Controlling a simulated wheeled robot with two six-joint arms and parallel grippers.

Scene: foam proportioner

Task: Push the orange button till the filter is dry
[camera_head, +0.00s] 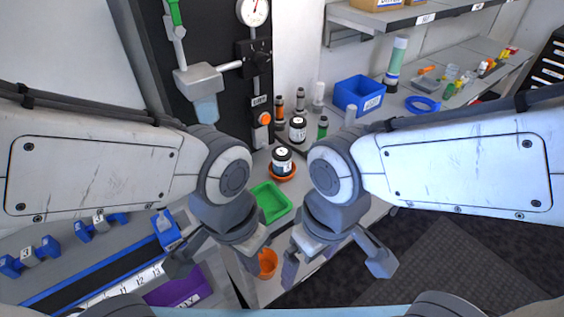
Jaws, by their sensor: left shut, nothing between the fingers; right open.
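The orange button (265,118) sits on a small grey box on the dark panel, under a small label. To its left on the panel is a grey filter housing (198,78) with a translucent bluish bowl (206,108) below it. I cannot tell from here whether the filter is wet or dry. My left gripper (218,256) is shut and empty, low in the view and well below the button. My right gripper (332,262) is open and empty, to the right of the left one. Neither gripper touches the button.
A gauge (253,12) is on the panel above. Black-lidded jars (282,162), small bottles and a green tray (270,201) stand on the bench below the button. A blue bin (359,95) is on the right. An orange cup (267,263) is between my grippers.

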